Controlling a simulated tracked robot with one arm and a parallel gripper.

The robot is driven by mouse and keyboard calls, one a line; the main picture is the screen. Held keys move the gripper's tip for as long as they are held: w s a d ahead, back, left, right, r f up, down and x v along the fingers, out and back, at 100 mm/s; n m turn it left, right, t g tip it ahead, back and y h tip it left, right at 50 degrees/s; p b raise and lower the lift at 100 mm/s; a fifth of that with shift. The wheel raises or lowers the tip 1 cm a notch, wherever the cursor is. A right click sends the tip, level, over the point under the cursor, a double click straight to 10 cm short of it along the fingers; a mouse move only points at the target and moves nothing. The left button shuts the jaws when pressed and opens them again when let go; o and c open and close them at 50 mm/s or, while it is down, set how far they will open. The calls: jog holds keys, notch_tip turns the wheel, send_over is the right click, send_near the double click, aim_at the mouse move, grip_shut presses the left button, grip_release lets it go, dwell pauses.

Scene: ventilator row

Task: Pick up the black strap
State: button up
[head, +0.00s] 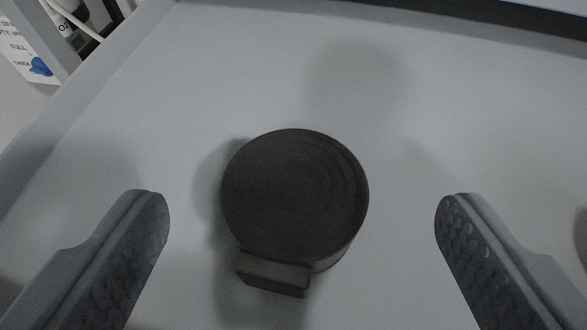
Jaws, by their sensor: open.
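The black strap (295,193) is a dark, round coil with faint spiral lines on its top. A small rectangular block (272,273) sticks out at its lower edge. It rests on a pale grey surface in the middle of the head view. My gripper (302,205) is open, with one grey finger to the left of the strap and one to the right. Clear gaps separate both fingers from the strap, and nothing is held.
The pale grey surface (450,110) is mostly bare around the strap. A raised edge (80,110) runs along its left side. At the upper left, a label with print (30,55) and a bottle marked O2 (62,12) show beyond it. Part of a dark object cuts the right edge.

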aim_at(292, 205)
jog(key=w+f+b, duration=0.2)
jog(key=w+f, duration=0.1)
jog(key=shift+w+f, duration=0.1)
jog(key=shift+w, duration=0.5)
jog(key=c, duration=1.1)
